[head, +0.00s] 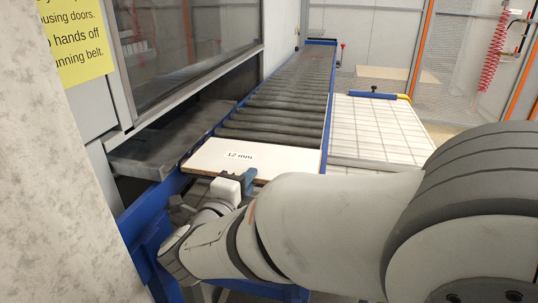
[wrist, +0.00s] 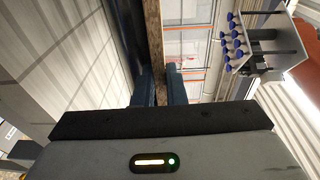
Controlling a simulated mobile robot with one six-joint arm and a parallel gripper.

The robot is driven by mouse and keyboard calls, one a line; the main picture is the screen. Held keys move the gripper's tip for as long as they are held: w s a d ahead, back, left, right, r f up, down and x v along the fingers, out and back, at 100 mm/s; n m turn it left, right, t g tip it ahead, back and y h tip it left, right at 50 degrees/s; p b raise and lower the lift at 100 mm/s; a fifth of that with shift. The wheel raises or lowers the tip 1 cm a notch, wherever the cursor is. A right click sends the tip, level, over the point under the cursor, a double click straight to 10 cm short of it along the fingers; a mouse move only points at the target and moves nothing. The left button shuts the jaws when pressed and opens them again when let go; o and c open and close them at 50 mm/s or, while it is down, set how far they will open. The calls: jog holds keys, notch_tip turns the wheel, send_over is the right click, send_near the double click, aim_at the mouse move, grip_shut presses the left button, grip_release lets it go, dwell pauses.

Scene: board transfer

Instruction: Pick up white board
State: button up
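The white board (head: 245,157), labelled "12 mm", lies flat at the near end of the roller conveyor (head: 290,100). Its near edge is brown. In the wrist view, the brown board edge (wrist: 154,40) runs between the two dark blue fingers of my gripper (wrist: 160,88). The fingers sit close against both faces, with no clear gap. I cannot tell whether the board touches the rollers.
A white gridded table (head: 375,130) stands right of the conveyor. A glazed machine housing (head: 185,45) and a grey ledge (head: 165,145) are on the left. A grey wall with a yellow sign (head: 75,40) is close at left. The rollers beyond the board are clear.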

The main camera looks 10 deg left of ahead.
grip_shut()
notch_tip(320, 180, up, 16)
jog(key=p, duration=0.4)
dwell(0.5)
